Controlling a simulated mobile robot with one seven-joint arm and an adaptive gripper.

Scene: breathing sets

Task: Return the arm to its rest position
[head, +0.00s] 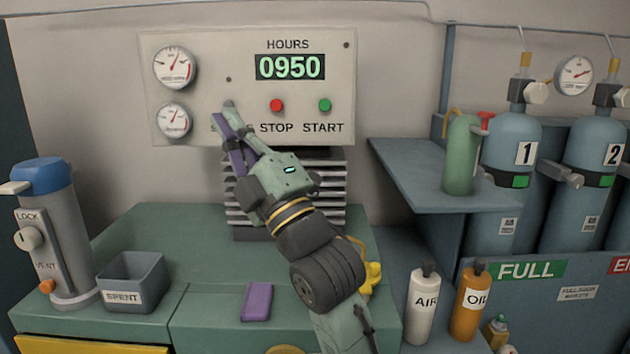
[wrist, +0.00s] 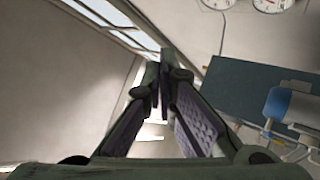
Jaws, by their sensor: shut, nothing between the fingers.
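My gripper (head: 229,117) is raised in front of the wall panel (head: 215,60) in the head view, its fingers pointing up and to the left. It covers part of a label left of STOP. In the wrist view my gripper (wrist: 158,85) shows its two fingers meeting at the tips with nothing between them. My arm rises from the bottom of the head view and hides part of the finned block (head: 330,190) behind it.
A green bench (head: 190,225) carries a blue-capped cylinder (head: 60,240), a SPENT bin (head: 134,282) and a purple block (head: 257,301). At right are a shelf with a green bottle (head: 461,155), large cylinders (head: 510,150), and AIR (head: 421,305) and OIL (head: 469,302) bottles.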

